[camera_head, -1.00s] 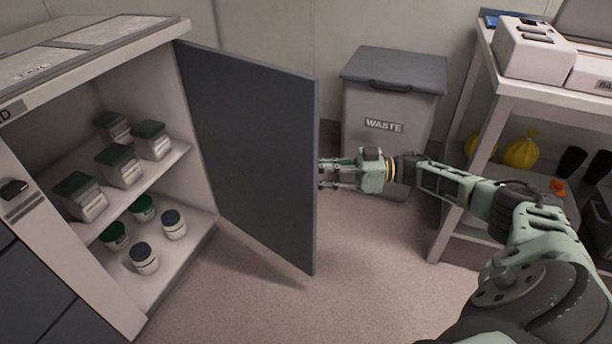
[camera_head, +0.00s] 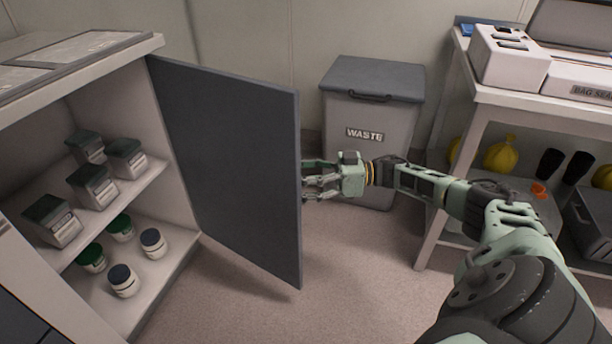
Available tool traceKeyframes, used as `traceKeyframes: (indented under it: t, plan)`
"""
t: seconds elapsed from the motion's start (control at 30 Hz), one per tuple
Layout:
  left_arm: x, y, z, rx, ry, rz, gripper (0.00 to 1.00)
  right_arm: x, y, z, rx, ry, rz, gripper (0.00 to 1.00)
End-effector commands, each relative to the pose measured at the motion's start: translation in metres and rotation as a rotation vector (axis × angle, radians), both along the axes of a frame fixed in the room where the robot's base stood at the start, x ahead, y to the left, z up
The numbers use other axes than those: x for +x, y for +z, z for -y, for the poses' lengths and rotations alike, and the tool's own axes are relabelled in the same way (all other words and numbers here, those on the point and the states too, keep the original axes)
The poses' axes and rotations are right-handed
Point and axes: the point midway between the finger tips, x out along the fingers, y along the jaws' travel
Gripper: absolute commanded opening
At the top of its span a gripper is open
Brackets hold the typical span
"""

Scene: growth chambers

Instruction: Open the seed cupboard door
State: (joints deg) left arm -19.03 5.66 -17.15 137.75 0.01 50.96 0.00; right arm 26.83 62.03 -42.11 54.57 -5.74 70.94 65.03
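The seed cupboard (camera_head: 182,240) stands at the left with its dark grey door (camera_head: 228,165) swung wide open, hinged on the cupboard's right side. Jars and lidded containers show on its two shelves. My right gripper (camera_head: 306,180) is at the door's free edge, its fingertips reaching to or behind the edge. The door's outer face and any handle are hidden, so I cannot tell whether the fingers are shut on something. My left gripper is not in view.
A grey waste bin (camera_head: 370,120) stands against the back wall, just behind my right gripper. The floor (camera_head: 350,270) before the door is clear.

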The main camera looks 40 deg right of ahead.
Motion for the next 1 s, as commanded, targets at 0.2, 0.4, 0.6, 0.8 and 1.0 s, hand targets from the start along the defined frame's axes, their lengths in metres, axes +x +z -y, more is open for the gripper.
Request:
traceKeyframes:
  t: [0.2,0.4,0.6,0.8,1.0]
  plan:
    - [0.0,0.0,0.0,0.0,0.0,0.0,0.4,0.007,0.007,0.001,0.012,-0.018,0.009,0.46]
    - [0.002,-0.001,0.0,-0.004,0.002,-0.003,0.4,0.006,0.006,0.003,0.011,-0.019,0.009,0.45]
    - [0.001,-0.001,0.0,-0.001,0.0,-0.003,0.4,-0.01,0.005,0.025,0.006,-0.022,0.007,0.3]
    - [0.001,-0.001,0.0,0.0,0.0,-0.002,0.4,-0.039,0.002,0.059,0.003,-0.015,0.005,0.3]
    - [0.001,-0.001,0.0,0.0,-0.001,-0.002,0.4,-0.062,0.001,0.086,0.003,-0.011,0.005,0.3]
